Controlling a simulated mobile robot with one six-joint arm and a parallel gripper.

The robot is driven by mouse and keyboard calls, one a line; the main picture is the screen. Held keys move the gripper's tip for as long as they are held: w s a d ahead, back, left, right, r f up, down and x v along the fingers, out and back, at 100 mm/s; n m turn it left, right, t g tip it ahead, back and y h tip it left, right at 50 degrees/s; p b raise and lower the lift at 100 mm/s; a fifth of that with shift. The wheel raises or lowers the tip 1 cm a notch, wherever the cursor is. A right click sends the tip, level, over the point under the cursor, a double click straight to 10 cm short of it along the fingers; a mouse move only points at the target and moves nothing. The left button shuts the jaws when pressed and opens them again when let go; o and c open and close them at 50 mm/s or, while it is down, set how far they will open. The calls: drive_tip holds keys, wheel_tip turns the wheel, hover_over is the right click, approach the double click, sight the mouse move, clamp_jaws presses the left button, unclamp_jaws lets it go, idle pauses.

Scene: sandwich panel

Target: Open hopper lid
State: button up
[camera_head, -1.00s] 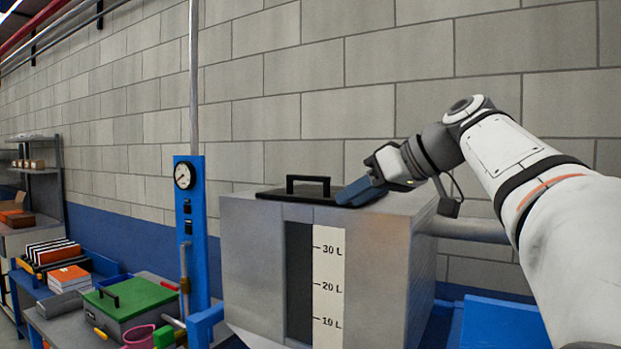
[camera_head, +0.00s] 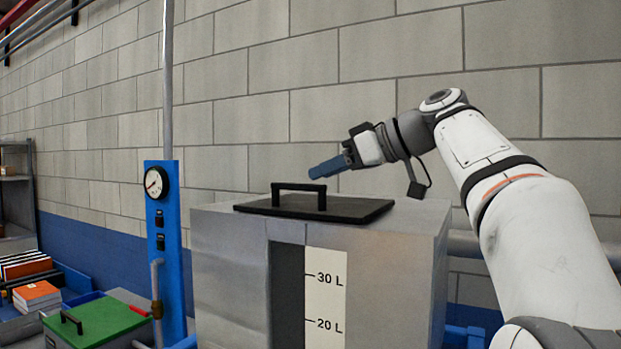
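The hopper (camera_head: 230,262) is a grey metal box with a dark level window and a litre scale on its front. Its black lid (camera_head: 360,208) lies flat on top, with a black bar handle (camera_head: 298,187) standing up from it. My gripper (camera_head: 318,171) has blue fingers and is above the lid, just above and behind the right end of the handle in the picture. It appears apart from the handle. The fingers are seen from the side, so their opening does not show.
A blue post (camera_head: 165,250) with a gauge (camera_head: 156,182) stands left of the hopper. A green-lidded box (camera_head: 97,322) and orange books (camera_head: 37,294) are at lower left. A block wall (camera_head: 300,60) is behind; the space above the lid is otherwise free.

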drive_tip(key=x, duration=0.4)
drive_tip(key=shift+w+a+f, duration=0.2)
drive_tip(key=shift+w, duration=0.2)
drive_tip(key=shift+c, duration=0.3)
clamp_jaws()
